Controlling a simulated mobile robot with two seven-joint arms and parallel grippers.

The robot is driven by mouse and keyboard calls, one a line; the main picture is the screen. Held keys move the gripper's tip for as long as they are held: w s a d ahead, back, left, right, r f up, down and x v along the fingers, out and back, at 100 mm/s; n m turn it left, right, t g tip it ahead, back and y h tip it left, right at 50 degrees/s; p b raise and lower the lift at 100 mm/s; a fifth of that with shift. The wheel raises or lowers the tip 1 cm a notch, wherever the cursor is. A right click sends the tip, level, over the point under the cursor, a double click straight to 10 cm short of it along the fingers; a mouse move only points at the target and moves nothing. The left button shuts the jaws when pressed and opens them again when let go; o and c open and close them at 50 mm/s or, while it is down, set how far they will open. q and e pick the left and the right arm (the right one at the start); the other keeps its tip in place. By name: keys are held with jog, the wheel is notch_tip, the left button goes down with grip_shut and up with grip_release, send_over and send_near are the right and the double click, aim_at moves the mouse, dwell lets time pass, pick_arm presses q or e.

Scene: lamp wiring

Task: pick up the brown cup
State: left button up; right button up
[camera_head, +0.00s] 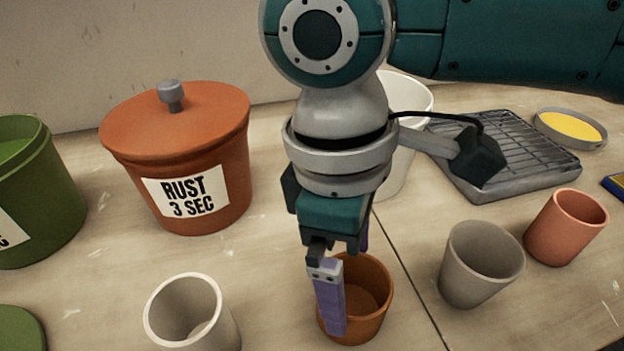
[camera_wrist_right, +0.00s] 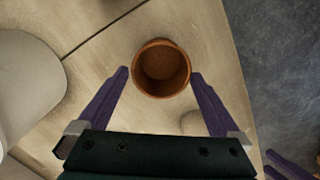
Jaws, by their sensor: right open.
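The brown cup (camera_head: 376,318) stands upright on the table at the lower middle of the head view, and it looks empty. My right gripper (camera_head: 350,292) is open and points down at the cup. One purple finger crosses in front of the cup and hides part of its left side; the other finger is mostly hidden. In the right wrist view the cup (camera_wrist_right: 162,70) lies between and just beyond the spread fingertips of the right gripper (camera_wrist_right: 159,75), with a gap on each side. Purple fingers, apparently my left gripper's (camera_wrist_right: 287,165), show at the lower right corner.
A grey cup (camera_head: 480,265) and a pinkish cup (camera_head: 566,228) stand to the right. A white cup (camera_head: 190,312) stands to the left. Behind are a lidded rust pot (camera_head: 175,150), a green pot (camera_head: 40,200), a white container (camera_head: 408,100) and a rack tray (camera_head: 505,150).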

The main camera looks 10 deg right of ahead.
aim_at(355, 312)
jog(key=f, duration=0.3)
jog(key=d+f, duration=0.1)
jog(key=f, duration=0.1)
jog(key=shift+s+f, duration=0.1)
jog(key=shift+s, duration=0.3)
jog(key=shift+c, duration=0.2)
jog(key=c, duration=1.1)
jog(key=shift+r, duration=0.2)
jog(key=shift+c, duration=0.2)
